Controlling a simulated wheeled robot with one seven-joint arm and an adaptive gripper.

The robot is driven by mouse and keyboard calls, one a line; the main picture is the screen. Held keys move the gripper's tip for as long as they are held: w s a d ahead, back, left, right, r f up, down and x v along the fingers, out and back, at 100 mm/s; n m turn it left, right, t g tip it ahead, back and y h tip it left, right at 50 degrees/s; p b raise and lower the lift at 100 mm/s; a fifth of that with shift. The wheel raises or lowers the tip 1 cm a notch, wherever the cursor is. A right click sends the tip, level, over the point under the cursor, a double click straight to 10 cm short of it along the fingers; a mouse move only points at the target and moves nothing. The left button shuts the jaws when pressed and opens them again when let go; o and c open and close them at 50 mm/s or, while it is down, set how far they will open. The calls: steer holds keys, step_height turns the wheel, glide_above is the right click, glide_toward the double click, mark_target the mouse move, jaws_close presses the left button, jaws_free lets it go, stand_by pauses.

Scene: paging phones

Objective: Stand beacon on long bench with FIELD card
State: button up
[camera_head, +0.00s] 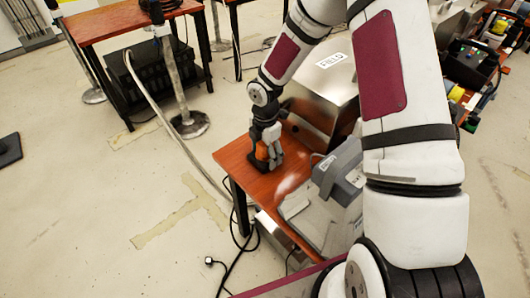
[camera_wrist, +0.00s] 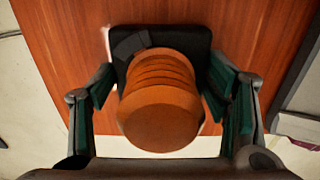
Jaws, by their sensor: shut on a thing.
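The beacon (camera_head: 262,153) has an orange ribbed top and a black base, and it also shows in the wrist view (camera_wrist: 160,115). My gripper (camera_head: 268,148) is shut on it, with a finger on each side of the black base in the wrist view (camera_wrist: 160,88). The beacon looks upright at the near left end of the long wooden bench (camera_head: 236,160). Its base is at or very close to the bench top; I cannot tell if it touches. The white FIELD card (camera_head: 330,60) lies on a metal box on this bench.
The metal box (camera_head: 312,100) stands just behind the beacon. A grey device (camera_head: 340,170) is to its right, partly behind my arm. Another wooden table (camera_head: 125,22) is at the upper left, with a metal post (camera_head: 180,90) beside it. Cables hang by the bench's left edge.

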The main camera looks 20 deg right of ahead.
steer(key=shift+f, duration=0.15)
steer(key=o, duration=1.4)
step_height(320, 180, up, 13)
steer(key=shift+f+p, duration=0.15)
steer(key=shift+p, duration=0.7)
steer(key=s+d+r+m+t+h, duration=0.1)
steer(key=s+d+r+m+h, duration=0.15)
steer(key=s+r+m, duration=1.3)
steer(key=s+m, duration=0.1)
steer(key=s, duration=0.3)
steer(key=s+a+r+m+t+y, duration=0.1)
steer(key=s+r+m, duration=0.2)
steer(key=s, duration=0.3)
steer(key=s+a+r+m+y, duration=0.1)
steer(key=s+r+m, duration=0.2)
steer(key=s, duration=0.3)
steer(key=shift+s+a+r+t+y, duration=0.15)
steer(key=shift+s+r+t+y, duration=0.1)
steer(key=shift+t, duration=0.15)
